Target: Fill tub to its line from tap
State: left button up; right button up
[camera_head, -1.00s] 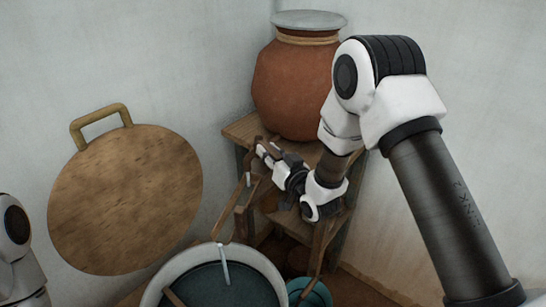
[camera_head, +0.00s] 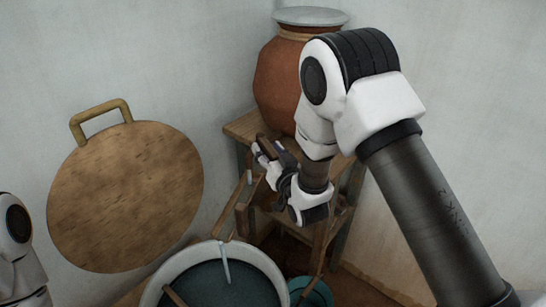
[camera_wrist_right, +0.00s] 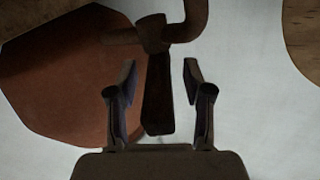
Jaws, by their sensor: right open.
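The large tub (camera_head: 270,262) has a white rim and holds blue-green water; it is cut off by the lower edge of the head view. I cannot make out its fill line. A pale stream (camera_head: 226,263) falls into it from the end of a wooden spout (camera_head: 236,213). In the right wrist view a brown tap (camera_wrist_right: 178,30) with a dark handle (camera_wrist_right: 158,95) shows beside the clay pot. My right gripper (camera_head: 266,150) is open at the tap; in the wrist view its fingers stand on either side of the handle, with visible gaps. My left gripper is out of view.
The lidded clay pot (camera_head: 278,85) stands on a wooden stand (camera_head: 240,128) in the corner. A smaller teal vessel (camera_head: 318,296) sits right of the tub. A round wooden board (camera_head: 125,200) with a handle is at the left wall. My left arm shows at the left edge.

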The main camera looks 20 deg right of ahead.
jog(key=s, duration=1.1)
jog(key=shift+s+d, duration=0.25)
jog(key=shift+s, duration=0.05)
dwell(0.3)
jog(key=w+p, duration=0.4)
jog(key=w, duration=0.8)
jog(key=shift+a, duration=0.2)
jog(key=shift+c, duration=0.4)
grip_shut()
